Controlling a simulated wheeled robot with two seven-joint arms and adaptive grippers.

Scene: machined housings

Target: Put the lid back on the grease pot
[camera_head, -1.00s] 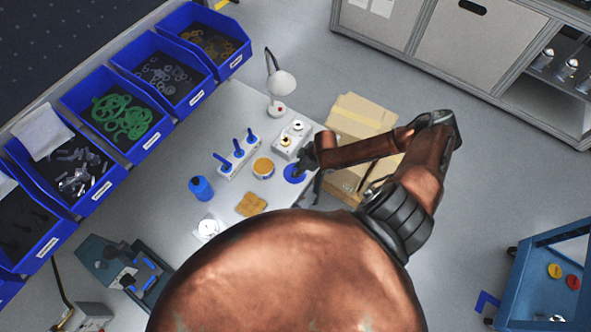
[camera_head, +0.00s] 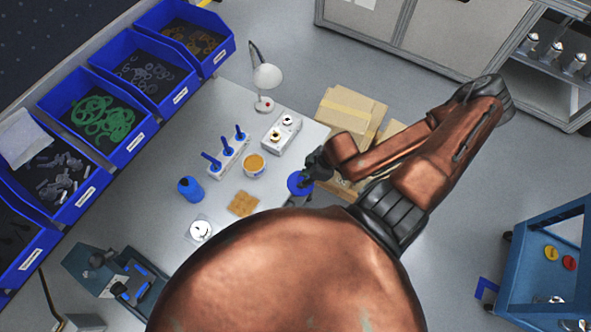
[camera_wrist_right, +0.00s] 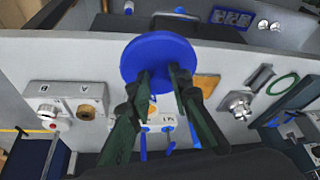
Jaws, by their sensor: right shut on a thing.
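The grease pot (camera_head: 254,168) stands on the pale bench in the head view, open, with an orange-yellow top surface showing. My right gripper (camera_head: 306,177) is shut on the blue round lid (camera_head: 297,186) and holds it to the right of the pot, near the bench's right edge. The lid is apart from the pot. In the right wrist view the lid (camera_wrist_right: 157,56) is a blue disc at the fingertips of my right gripper (camera_wrist_right: 162,82). The pot is mostly hidden behind the fingers there. My left gripper is not in view.
A block with blue-handled tools (camera_head: 230,158) and a white two-socket box (camera_head: 281,133) stand near the pot.

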